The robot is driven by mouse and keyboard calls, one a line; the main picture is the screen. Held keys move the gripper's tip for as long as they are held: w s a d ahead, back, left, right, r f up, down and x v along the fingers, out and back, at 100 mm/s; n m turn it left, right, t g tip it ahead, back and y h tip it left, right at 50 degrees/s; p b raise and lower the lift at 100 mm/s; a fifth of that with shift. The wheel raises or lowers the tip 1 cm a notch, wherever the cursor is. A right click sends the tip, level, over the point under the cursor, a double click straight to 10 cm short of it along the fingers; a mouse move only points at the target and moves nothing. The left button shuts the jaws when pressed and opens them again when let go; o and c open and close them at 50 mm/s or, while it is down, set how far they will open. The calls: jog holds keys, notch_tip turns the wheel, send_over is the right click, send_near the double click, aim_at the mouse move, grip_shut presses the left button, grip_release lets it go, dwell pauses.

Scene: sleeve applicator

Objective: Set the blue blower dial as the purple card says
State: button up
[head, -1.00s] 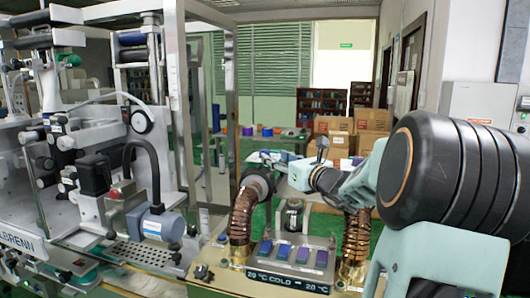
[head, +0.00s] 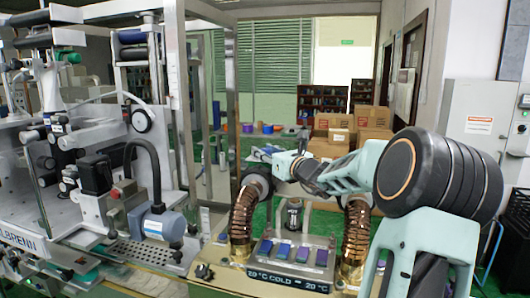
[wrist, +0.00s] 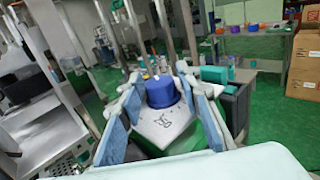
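A blue dial (wrist: 162,92) stands on a pale plate with dark printed markings, including what looks like "250", in the wrist view. My gripper (wrist: 160,73) has its two fingers apart, one on each side of the dial. I cannot tell whether either finger touches it. In the head view, my gripper (head: 265,154) is small, beyond the panel, and the dial cannot be made out there. A row of blue to purple cards lies on the front panel; the rightmost card (head: 321,257) looks most purple. Their writing is too small to read.
A strip (head: 288,280) reading "20 °C COLD = 20 °C" runs below the cards. Copper ribbed hoses (head: 243,225) flank the panel, with a dark round part (head: 292,213) between. A large machine (head: 110,150) fills the left. Cardboard boxes (head: 375,118) stand behind.

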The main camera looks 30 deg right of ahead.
grip_shut()
jog(key=shift+f+b, duration=0.1)
jog(key=shift+b, duration=0.2)
jog(key=shift+f+h+b, duration=0.2)
jog(key=shift+h+b, duration=0.1)
jog(key=shift+b, duration=0.8)
jog(key=m+h+b, duration=0.2)
jog(key=h+b, duration=0.1)
jog(key=b, duration=0.5)
jog(key=shift+m+g, duration=0.3)
jog(key=shift+r+h+b, duration=0.3)
jog(key=shift+h+b, duration=0.2)
jog(key=shift+b, duration=0.25)
jog(key=shift+o, duration=2)
grip_release()
jog(key=shift+s, duration=0.1)
jog(key=shift+v, duration=3.7)
